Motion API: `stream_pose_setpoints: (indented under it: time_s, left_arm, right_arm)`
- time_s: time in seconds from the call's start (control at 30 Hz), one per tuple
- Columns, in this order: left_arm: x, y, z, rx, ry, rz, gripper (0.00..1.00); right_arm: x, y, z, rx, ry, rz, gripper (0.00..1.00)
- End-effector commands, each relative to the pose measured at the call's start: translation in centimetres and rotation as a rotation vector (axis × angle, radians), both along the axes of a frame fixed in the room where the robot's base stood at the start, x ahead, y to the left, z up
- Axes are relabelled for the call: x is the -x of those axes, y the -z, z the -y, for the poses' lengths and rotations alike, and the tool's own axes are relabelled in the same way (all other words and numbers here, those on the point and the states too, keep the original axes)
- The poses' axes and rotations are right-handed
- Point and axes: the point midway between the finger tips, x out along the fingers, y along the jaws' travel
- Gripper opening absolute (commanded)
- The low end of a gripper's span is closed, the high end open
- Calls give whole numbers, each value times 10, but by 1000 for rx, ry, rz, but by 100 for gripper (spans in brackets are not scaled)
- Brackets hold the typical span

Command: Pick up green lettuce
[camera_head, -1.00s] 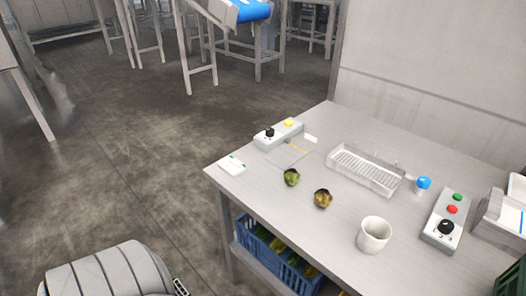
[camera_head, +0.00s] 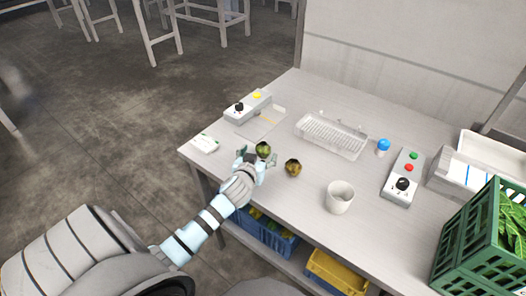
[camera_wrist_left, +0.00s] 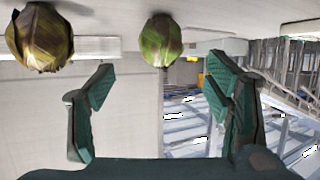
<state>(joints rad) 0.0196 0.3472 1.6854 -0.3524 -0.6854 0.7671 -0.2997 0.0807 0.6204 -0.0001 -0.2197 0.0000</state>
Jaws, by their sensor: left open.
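The green lettuce (camera_head: 263,149) is a small round head on the grey table, near its front left part. It also shows in the left wrist view (camera_wrist_left: 160,41), ahead of the fingers and roughly between their lines. My left gripper (camera_head: 256,157) is open and empty, its fingers pointing at the green lettuce from the table's front edge. In the head view the fingers look close around its near side; I cannot tell whether they touch it. A browner, wilted lettuce (camera_head: 293,168) sits to the right, also in the left wrist view (camera_wrist_left: 40,38). My right gripper is out of view.
A white cup (camera_head: 339,197) stands right of the brown lettuce. A clear slotted tray (camera_head: 331,135) lies behind. Control boxes (camera_head: 247,105) (camera_head: 403,178) stand at both sides. A green crate (camera_head: 470,240) of leaves is far right; blue (camera_head: 262,238) and yellow (camera_head: 335,272) crates are below.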

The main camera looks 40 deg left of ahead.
Motion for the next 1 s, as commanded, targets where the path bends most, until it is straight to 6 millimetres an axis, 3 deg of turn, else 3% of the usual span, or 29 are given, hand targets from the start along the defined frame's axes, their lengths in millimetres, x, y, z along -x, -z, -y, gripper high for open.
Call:
stream_pose_setpoints:
  time_s: [0.4, 0.67, 1.0]
  left_arm:
    - [-56, 33, -28, 1, 0, -1, 72]
    - [-61, 34, -30, 1, 2, -2, 70]
    - [-61, 34, -30, 1, 2, -2, 18]
  right_arm:
    - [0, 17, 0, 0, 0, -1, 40]
    - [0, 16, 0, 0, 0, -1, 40]
    - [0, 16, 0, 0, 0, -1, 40]
